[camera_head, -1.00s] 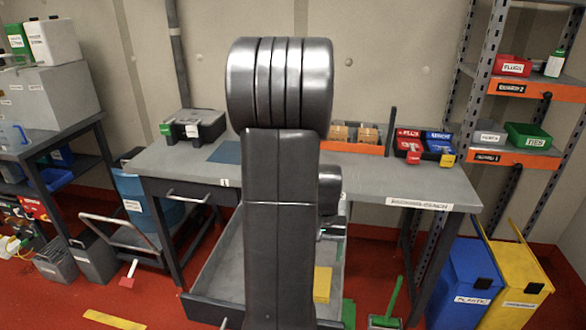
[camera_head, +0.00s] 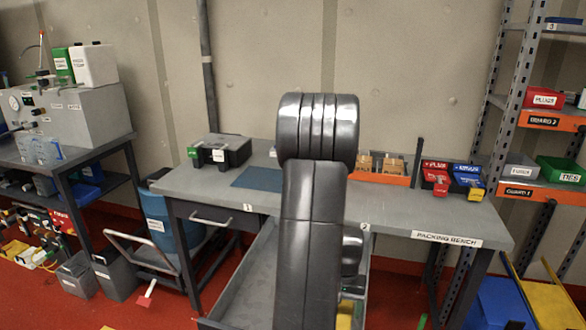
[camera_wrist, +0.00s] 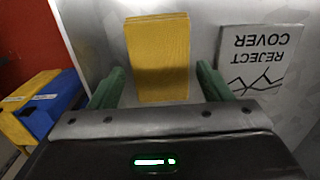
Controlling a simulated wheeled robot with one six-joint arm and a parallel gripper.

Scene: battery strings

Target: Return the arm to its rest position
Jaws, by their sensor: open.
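My arm (camera_head: 312,230) stands upright in front of the packing bench in the head view. It hides part of the bench and of the open grey drawer below. My gripper (camera_wrist: 157,82) shows in the wrist view with its two green fingers apart and nothing between them. A flat yellow piece (camera_wrist: 158,50) lies beyond the fingers on a grey surface, apart from them. A pale plate marked REJECT COVER (camera_wrist: 258,62) lies to its right. In the head view my gripper is mostly hidden behind the arm.
The open drawer (camera_head: 245,290) juts out under the packing bench (camera_head: 400,215). On the bench are a black case (camera_head: 222,150), a blue mat (camera_head: 257,178), and red (camera_head: 435,173) and blue bins (camera_head: 468,177). Shelves stand right; a trolley (camera_head: 140,255) stands left.

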